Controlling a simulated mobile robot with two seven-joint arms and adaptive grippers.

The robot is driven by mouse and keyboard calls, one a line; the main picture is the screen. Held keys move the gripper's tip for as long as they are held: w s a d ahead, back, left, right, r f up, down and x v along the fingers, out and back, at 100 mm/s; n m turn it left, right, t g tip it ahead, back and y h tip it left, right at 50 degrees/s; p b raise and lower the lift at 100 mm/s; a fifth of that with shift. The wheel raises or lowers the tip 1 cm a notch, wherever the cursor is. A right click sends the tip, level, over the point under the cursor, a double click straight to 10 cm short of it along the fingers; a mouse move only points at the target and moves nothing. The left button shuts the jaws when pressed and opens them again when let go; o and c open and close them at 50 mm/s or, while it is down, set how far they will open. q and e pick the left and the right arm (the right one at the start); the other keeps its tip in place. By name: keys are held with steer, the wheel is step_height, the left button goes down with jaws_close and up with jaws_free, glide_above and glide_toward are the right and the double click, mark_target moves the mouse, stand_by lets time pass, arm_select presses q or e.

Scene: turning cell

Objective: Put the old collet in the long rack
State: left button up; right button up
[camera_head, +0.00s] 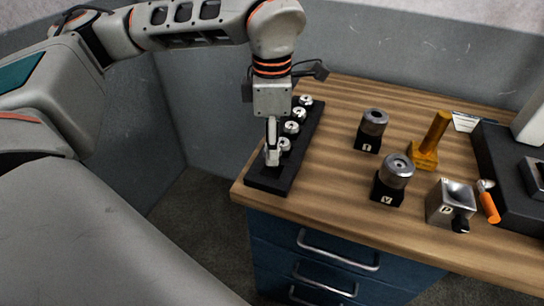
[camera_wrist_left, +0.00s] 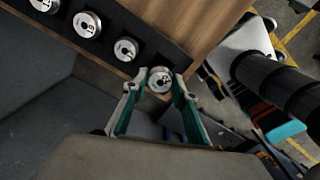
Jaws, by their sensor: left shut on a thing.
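The long rack (camera_head: 265,180) is a narrow black block along the left edge of the wooden bench. Several silver collets stand in a row in it, such as one collet (camera_head: 291,127) in the head view. My left gripper (camera_head: 272,157) points down over the near end of the rack. In the left wrist view its green-lined fingers (camera_wrist_left: 159,82) are shut on a round silver collet (camera_wrist_left: 160,79), in line with the row. I cannot tell whether this collet is seated in the rack or just above it. My right gripper is not in view.
To the right are a metal cylinder on a black base (camera_head: 374,122), a larger one marked V (camera_head: 396,170), a yellow post (camera_head: 432,140), a metal block (camera_head: 450,203), an orange-handled tool (camera_head: 489,203) and a black tray (camera_head: 490,160). The wood (camera_head: 320,195) beside the rack is clear.

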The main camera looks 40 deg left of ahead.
arm_select(q)
steer(key=shift+f, duration=1.7)
steer(key=shift+f, duration=0.15)
steer(key=o, duration=1.2)
step_height(320, 180, up, 12)
steer(key=shift+r+p, duration=0.15)
steer(key=shift+p, duration=0.35)
